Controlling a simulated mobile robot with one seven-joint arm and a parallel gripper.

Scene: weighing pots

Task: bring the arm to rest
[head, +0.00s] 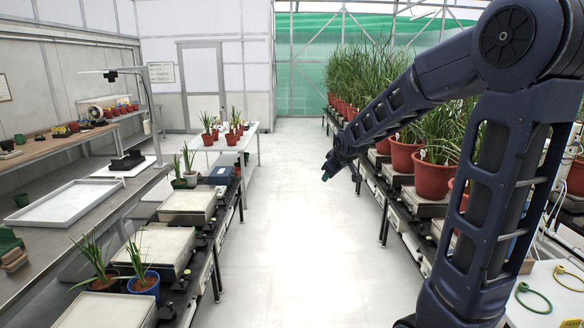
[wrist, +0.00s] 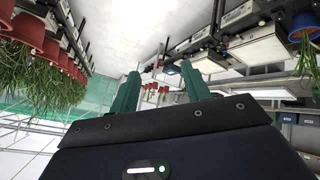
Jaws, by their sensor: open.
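My arm is a dark blue linked arm on the right side of the head view, stretched forward over the aisle. My gripper (head: 327,174) is at its far end, small in the head view, in free air above the pale floor. In the wrist view its two green fingers (wrist: 155,92) stand apart with nothing between them. The wrist view is turned over, with pots and benches hanging from the top. My gripper touches nothing that I can see.
Red pots of tall plants (head: 404,154) stand on scales along the right bench, close beside my arm. Scales (head: 155,249) and potted plants line the left bench. A white tray (head: 72,204) lies on the far left bench. The aisle floor (head: 285,225) is clear.

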